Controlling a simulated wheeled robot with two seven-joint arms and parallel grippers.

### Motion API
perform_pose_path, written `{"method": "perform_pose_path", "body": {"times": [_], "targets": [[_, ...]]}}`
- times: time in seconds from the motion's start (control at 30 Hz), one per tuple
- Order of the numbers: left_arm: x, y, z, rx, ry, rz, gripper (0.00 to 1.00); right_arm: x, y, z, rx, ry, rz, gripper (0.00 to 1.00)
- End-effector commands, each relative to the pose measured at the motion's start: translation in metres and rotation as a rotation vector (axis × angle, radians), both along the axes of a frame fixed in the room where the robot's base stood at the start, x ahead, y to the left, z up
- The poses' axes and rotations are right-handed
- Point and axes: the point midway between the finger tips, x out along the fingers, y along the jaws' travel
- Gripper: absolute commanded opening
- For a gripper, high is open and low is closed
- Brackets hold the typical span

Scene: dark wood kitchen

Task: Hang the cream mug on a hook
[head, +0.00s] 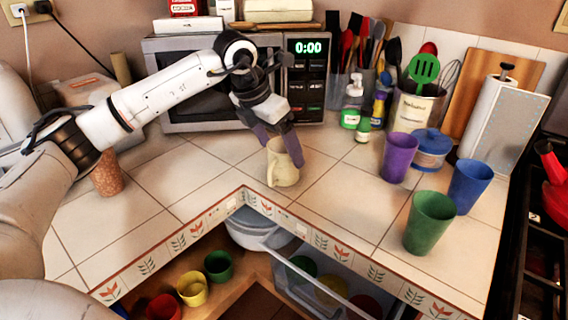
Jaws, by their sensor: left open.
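The cream mug (281,168) stands upright on the tiled counter in front of the microwave, with its handle toward the left. My left gripper (279,147) is directly above it, pointing down. Its fingers are apart at the mug's rim, one at the left side and one across the right part of the rim. I cannot tell whether they touch the mug or whether a finger is inside it. No hook can be made out. My right gripper is not in view.
A microwave (187,104) stands behind the mug. A cork-like cylinder (106,176) is at left. Counter tiles around the mug are clear.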

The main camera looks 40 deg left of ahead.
Motion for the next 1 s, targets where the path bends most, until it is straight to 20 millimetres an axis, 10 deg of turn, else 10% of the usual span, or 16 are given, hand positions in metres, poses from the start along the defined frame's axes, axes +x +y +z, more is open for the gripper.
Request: {"method": "perform_pose_path", "body": {"times": [0.7, 1.0], "targets": [[0.022, -0.005, -0.052, -0.001, -0.002, 0.000, 0.82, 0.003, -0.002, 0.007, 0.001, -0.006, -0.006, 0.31], [0.022, -0.005, -0.052, -0.001, -0.002, 0.000, 0.34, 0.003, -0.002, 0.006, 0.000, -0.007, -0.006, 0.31]]}}
